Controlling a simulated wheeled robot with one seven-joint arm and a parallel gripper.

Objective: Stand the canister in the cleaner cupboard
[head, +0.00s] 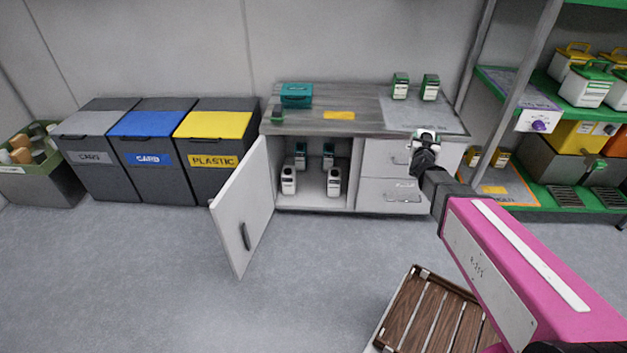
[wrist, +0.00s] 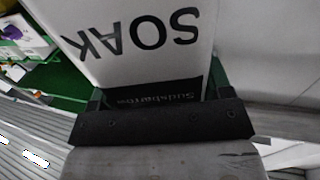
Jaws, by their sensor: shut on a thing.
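My gripper (head: 424,156) is shut on a white canister (head: 425,137) in front of the drawers at the right of the counter. In the wrist view the canister (wrist: 130,40) fills the top, with the word SOAK upside down. The dark gripper bar (wrist: 160,122) lies across its lower part, so much of the canister is hidden. The cupboard (head: 312,204) under the counter is open, its white door (head: 241,213) swung out to the left. Several white and dark green canisters (head: 289,181) stand inside, two in front and two behind. My gripper is to the right of the opening.
The counter (head: 330,96) carries a teal box (head: 296,95) and two green-topped canisters (head: 429,88). Closed drawers (head: 395,189) are right of the cupboard. Bins (head: 213,150) stand left, a green shelf rack (head: 530,90) right. A slatted wooden platform (head: 428,315) is in the foreground. Floor before the cupboard is clear.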

